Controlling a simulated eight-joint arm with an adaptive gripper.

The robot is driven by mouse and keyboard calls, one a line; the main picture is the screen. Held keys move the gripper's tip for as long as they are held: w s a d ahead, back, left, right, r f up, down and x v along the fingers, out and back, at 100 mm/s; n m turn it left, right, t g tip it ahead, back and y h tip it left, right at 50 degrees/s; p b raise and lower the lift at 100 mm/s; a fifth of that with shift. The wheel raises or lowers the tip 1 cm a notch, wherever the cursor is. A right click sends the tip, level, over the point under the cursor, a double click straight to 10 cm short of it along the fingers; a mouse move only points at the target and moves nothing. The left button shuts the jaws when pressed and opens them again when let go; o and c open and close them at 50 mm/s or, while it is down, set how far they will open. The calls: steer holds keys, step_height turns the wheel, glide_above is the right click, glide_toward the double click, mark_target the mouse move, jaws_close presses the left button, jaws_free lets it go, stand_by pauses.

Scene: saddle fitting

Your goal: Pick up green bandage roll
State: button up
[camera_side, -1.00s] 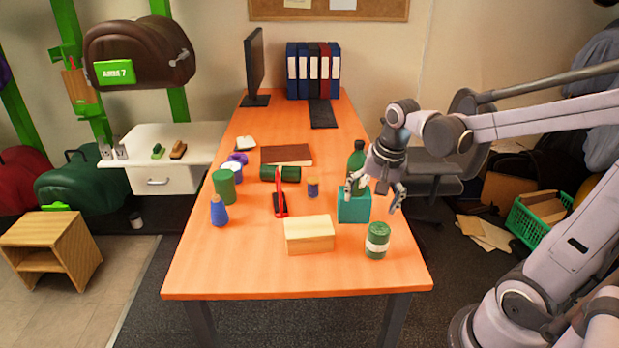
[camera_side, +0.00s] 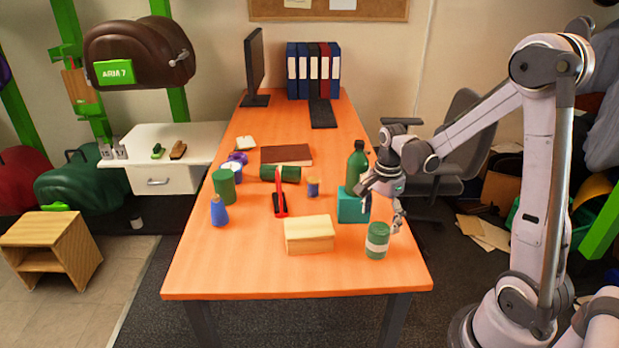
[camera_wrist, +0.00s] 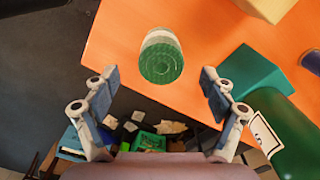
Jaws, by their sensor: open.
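The green bandage roll (camera_side: 377,241) stands upright near the front right corner of the orange table, with a pale band around its middle. In the wrist view the roll (camera_wrist: 161,58) shows its green spiral end, ahead of my gripper and between the lines of its two fingers. My gripper (camera_side: 384,203) is above the table's right edge, just behind and above the roll. In the wrist view my gripper (camera_wrist: 160,88) is open, with its fingers wide apart and nothing between them. The roll appears apart from both fingers.
A teal box (camera_side: 353,206) and a green bottle (camera_side: 357,166) stand close by my gripper. A wooden box (camera_side: 309,235) is left of the roll. Several other items crowd the table's left and middle. The front strip of the table (camera_side: 290,279) is clear.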

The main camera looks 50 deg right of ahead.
mark_target(380, 228)
steer(key=shift+d+f, duration=0.2)
steer(key=shift+f, duration=1.2)
steer(key=shift+d+f, duration=0.15)
steer(key=shift+f, duration=1.25)
steer(key=c, duration=1.3)
